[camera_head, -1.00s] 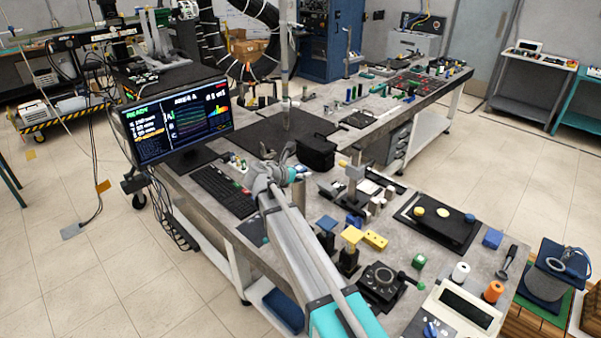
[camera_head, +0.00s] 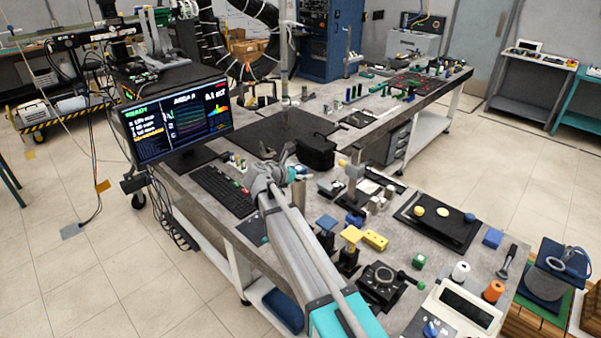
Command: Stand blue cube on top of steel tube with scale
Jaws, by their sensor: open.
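A blue cube (camera_head: 493,238) lies on the right part of the bench, beyond the white and orange spools. Other blue blocks (camera_head: 354,221) sit near the bench's middle, so I cannot tell for sure which is the task's cube. A tall upright steel tube (camera_head: 284,55) stands behind my gripper; any scale on it is too small to read. A shorter grey cylinder (camera_head: 298,192) stands just right of my gripper, partly hidden. My gripper (camera_head: 285,153) is open over the bench near the keyboard, away from the blue cube at right. Nothing shows between its fingers.
A monitor (camera_head: 177,118) and keyboard (camera_head: 224,190) stand left of my arm. Small posts, a yellow block (camera_head: 375,240) and a black tray (camera_head: 437,222) crowd the bench on the right.

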